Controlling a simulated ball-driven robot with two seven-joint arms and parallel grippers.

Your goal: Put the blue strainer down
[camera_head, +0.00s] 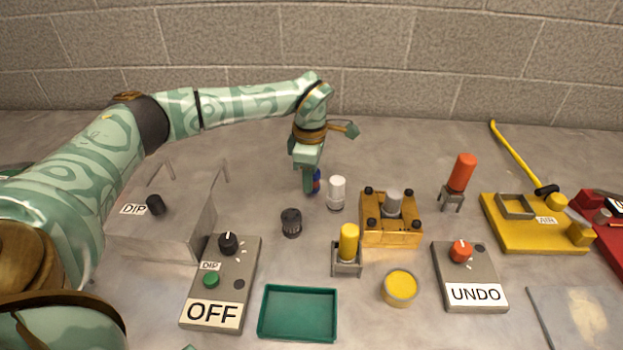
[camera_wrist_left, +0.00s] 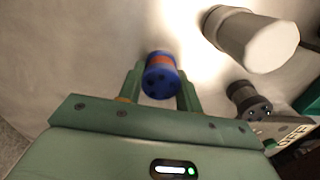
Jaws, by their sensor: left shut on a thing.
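The blue strainer (camera_wrist_left: 160,76) is a small blue cylinder with an orange-red band and dark holes in its end. My left gripper (camera_wrist_left: 160,88) is shut on it, one green finger on each side. In the head view the left gripper (camera_head: 312,178) points down behind the middle of the table, and the blue strainer (camera_head: 317,182) shows partly beside the finger. The strainer is at or close to the table top; I cannot tell whether it touches.
A white cylinder (camera_head: 336,193) stands just right of the strainer, and a dark knobbed cylinder (camera_head: 291,223) stands in front. A yellow block (camera_head: 390,232), a green tray (camera_head: 298,313) and a grey OFF box (camera_head: 222,285) lie nearer. The table behind the gripper is clear up to the wall.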

